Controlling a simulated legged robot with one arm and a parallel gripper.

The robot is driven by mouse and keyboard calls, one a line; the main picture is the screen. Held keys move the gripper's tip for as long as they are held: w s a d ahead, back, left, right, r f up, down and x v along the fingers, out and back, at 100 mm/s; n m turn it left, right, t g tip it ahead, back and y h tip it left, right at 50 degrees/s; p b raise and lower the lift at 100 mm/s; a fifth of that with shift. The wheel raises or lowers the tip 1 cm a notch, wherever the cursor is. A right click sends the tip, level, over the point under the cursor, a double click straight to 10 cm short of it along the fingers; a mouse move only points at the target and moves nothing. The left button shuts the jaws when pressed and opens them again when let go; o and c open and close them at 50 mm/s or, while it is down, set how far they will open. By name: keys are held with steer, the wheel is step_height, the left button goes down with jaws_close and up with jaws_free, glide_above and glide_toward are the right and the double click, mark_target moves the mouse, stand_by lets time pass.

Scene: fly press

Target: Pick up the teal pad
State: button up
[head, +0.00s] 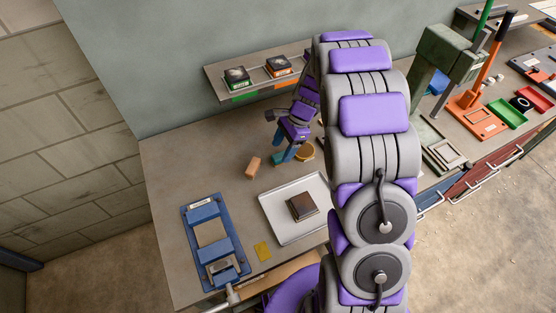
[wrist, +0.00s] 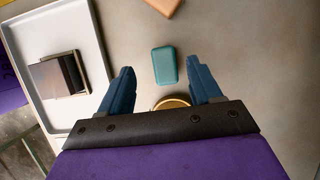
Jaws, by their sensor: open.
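The teal pad (wrist: 165,66) is a small rounded block lying on the bench top in the wrist view. It lies between the tips of my gripper (wrist: 160,68) as seen from the wrist, with bare bench showing on both sides of it. My gripper's two blue fingers are apart and hold nothing. How high the fingertips are above the pad is hard to tell. In the head view my gripper (head: 287,156) is low over the bench at the back, and I cannot clearly separate the pad from the fingers there.
A gold round tin (wrist: 172,102) sits close to the pad, partly hidden by my gripper. A tan block (head: 253,166) lies to the left. A white tray (head: 277,222) with a brown box (head: 303,206) is in front. A shelf (head: 220,84) hangs on the wall behind.

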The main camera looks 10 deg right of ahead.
mark_target(280, 155)
steer(key=shift+d+f, duration=0.2)
steer(key=shift+f, duration=0.1)
steer(key=x, duration=0.1)
steer(key=b+x, duration=0.1)
steer(key=x, duration=0.2)
steer(key=shift+w+d+f+b, duration=0.25)
steer(key=shift+w+f+b, duration=0.05)
steer(key=shift+w+b, duration=0.05)
steer(key=shift+a+f, duration=0.1)
steer(key=shift+a, duration=0.3)
steer(key=shift+c, duration=0.7)
steer(key=shift+d, duration=0.35)
steer(key=c, duration=0.6)
steer(key=shift+a, duration=0.2)
steer(key=c, duration=0.4)
step_height(280, 155, up, 10)
steer(key=shift+r+p, duration=0.15)
steer(key=shift+p, duration=1.1)
steer(key=o, duration=0.6)
steer(key=c, duration=0.4)
